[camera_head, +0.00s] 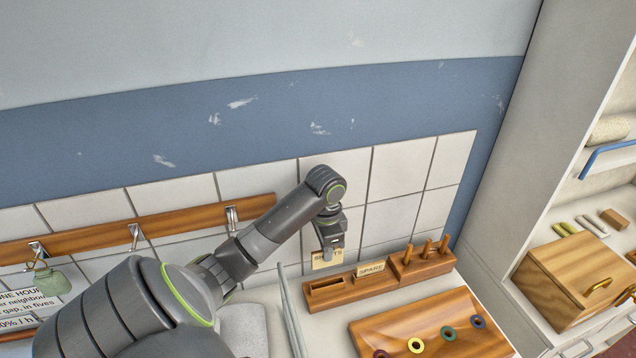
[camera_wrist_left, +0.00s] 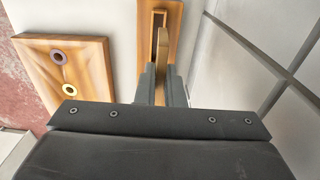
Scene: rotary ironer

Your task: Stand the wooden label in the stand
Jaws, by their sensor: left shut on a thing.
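My left gripper (camera_head: 331,245) points down near the tiled wall and is shut on a small wooden label (camera_head: 326,260) with dark lettering, partly covered by the fingers. In the left wrist view the label (camera_wrist_left: 164,48) shows edge-on between the fingers (camera_wrist_left: 160,78). The wooden stand (camera_head: 335,295) lies on the counter just below, with an empty-looking slot at its left end; another label (camera_head: 371,269) stands at its right part. The stand also shows in the left wrist view (camera_wrist_left: 174,14), with a dark slot beyond the held label. I cannot tell whether the held label touches the stand.
A peg block (camera_head: 422,266) with upright wooden pegs is right of the stand. A wooden board (camera_head: 440,335) with several coloured rings lies in front. A hook rail (camera_head: 90,238) runs along the tiles. A shelf with a wooden box (camera_head: 568,275) stands at the right.

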